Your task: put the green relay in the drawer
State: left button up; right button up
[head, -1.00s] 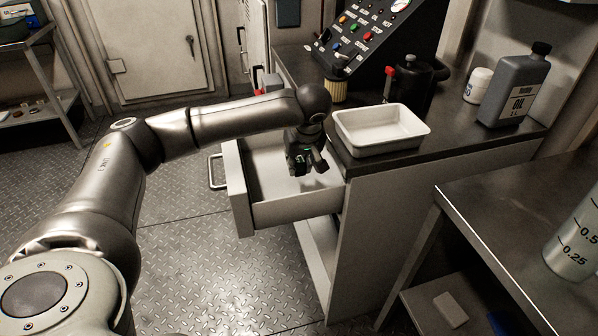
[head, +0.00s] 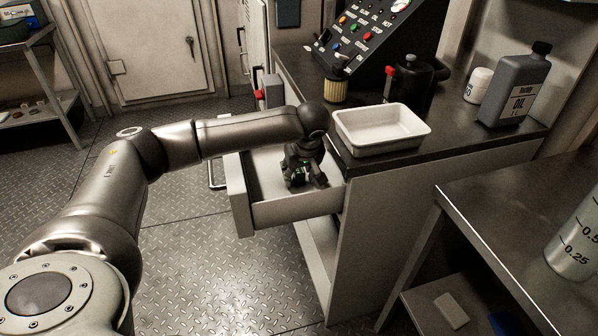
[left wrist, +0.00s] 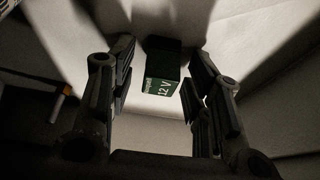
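The drawer (head: 296,211) of the cabinet is pulled open, with a pale, bare-looking floor. My left gripper (head: 306,185) is down inside it, pointing downward. In the left wrist view the green relay (left wrist: 163,75), dark with a "12 V" label, is between the two fingers of my left gripper (left wrist: 160,88). The fingers stand apart, with a gap visible on the relay's left side. The relay seems to be at the drawer floor, but its contact with it is hidden. In the head view the gripper mostly hides the relay. My right gripper is not in view.
A white tray (head: 382,144) stands on the dark counter right beside the drawer. Behind it are a yellowish filter (head: 335,91), a black canister (head: 408,85), a white jar (head: 478,85) and an oil bottle (head: 513,88). A metal table (head: 510,205) is at the right.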

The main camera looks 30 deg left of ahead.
pick_arm(q)
jog(key=shift+r, duration=0.2)
jog(key=p+v, duration=0.1)
jog(key=v, duration=1.1)
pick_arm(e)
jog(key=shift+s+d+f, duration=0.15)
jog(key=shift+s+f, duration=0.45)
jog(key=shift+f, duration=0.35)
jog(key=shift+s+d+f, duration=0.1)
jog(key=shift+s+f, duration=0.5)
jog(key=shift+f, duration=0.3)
pick_arm(q)
jog(key=shift+w, duration=0.1)
